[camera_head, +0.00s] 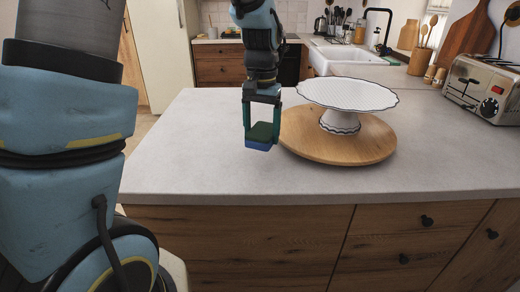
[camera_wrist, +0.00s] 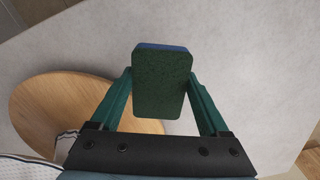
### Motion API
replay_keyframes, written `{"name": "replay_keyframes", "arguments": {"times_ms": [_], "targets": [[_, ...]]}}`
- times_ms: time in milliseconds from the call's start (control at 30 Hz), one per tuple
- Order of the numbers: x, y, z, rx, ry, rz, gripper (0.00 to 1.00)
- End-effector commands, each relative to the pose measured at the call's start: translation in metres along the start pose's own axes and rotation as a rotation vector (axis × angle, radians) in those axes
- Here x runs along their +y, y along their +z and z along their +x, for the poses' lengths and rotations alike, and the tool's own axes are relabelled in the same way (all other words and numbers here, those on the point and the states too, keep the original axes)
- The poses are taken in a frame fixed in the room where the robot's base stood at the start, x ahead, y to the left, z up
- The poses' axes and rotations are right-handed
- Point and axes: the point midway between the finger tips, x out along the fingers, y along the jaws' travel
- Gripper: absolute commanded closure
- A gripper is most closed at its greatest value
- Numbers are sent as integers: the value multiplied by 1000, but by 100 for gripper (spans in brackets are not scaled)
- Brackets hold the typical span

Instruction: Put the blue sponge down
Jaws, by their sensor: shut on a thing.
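The blue sponge (camera_head: 259,143) has a dark green scouring side facing up and a blue underside. My gripper (camera_head: 261,136) is shut on it and points down over the grey countertop (camera_head: 200,150), just left of the round wooden board. In the wrist view the sponge (camera_wrist: 162,85) sits between the two green fingers of my gripper (camera_wrist: 162,88), its green face toward the camera. I cannot tell for sure whether its underside touches the counter or hangs just above it.
A white cake stand (camera_head: 346,95) stands on the round wooden board (camera_head: 360,149), close to the right of my gripper. A toaster (camera_head: 484,90) is at the far right. The counter left and in front of the sponge is clear. Wooden drawers (camera_head: 400,240) are below its front edge.

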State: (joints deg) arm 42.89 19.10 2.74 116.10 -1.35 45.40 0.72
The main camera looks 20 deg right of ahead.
Motion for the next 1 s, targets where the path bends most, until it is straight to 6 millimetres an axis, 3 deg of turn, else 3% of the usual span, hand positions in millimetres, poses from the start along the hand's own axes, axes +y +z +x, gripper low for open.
{"name": "replay_keyframes", "arguments": {"times_ms": [433, 867, 900, 1000], "targets": [[0, 0, 54, -2, 0, 0, 82], [0, 0, 64, 1, 0, 0, 82], [0, 0, 65, 1, 0, 0, 20], [0, 0, 64, 1, 0, 0, 9]]}}
